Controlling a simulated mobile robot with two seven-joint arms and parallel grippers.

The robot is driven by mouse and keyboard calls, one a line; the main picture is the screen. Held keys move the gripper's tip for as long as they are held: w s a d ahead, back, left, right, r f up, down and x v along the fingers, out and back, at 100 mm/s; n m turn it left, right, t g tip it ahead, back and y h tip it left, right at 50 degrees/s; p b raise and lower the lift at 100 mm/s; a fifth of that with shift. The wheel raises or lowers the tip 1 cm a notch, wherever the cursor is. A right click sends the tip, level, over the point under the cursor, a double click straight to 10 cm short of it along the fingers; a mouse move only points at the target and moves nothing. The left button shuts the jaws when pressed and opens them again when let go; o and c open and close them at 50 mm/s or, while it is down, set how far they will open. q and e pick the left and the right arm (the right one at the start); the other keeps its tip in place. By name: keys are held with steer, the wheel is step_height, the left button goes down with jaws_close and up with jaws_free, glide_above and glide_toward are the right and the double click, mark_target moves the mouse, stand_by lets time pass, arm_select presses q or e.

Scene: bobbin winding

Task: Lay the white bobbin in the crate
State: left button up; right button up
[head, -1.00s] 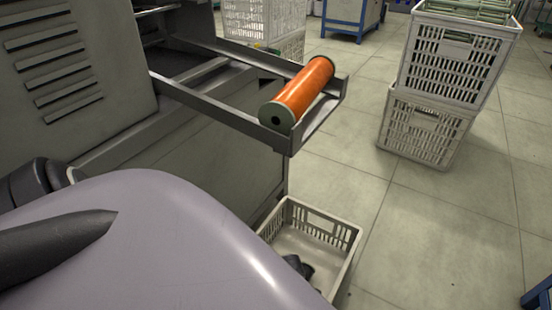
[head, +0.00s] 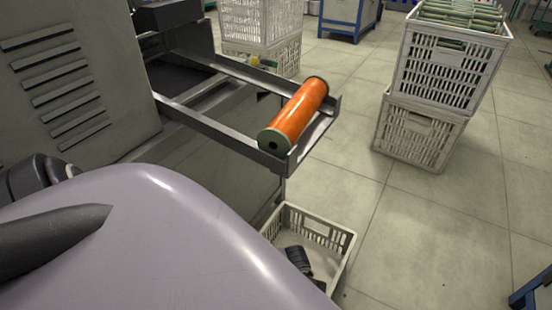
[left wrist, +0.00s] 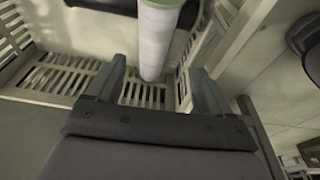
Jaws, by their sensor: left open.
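The white bobbin (left wrist: 155,45) shows in the left wrist view as a pale tube with a green end at the top edge. Its lower part reaches down between the two fingers of my left gripper (left wrist: 158,70), which are apart, with gaps on both sides. The slotted wall of the crate (left wrist: 60,75) is around and behind them. In the head view the grey crate (head: 338,252) stands on the floor, partly hidden by my body. A dark part in it (head: 299,260) looks like my left gripper. The bobbin is hidden there. My right gripper is not in view.
An orange bobbin (head: 298,112) lies on the metal rails (head: 208,128) of the machine (head: 75,90), above and behind the crate. Stacked crates (head: 425,132) with green-ended bobbins stand at the right. More crates (head: 262,25) stand at the back.

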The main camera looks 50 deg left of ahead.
arm_select(q)
steer(key=r+p, duration=0.1)
steer(key=r, duration=0.1)
steer(key=d+r+p, duration=0.1)
steer(key=r, duration=0.1)
steer(key=shift+w+r, duration=0.15)
steer(key=shift+r, duration=0.15)
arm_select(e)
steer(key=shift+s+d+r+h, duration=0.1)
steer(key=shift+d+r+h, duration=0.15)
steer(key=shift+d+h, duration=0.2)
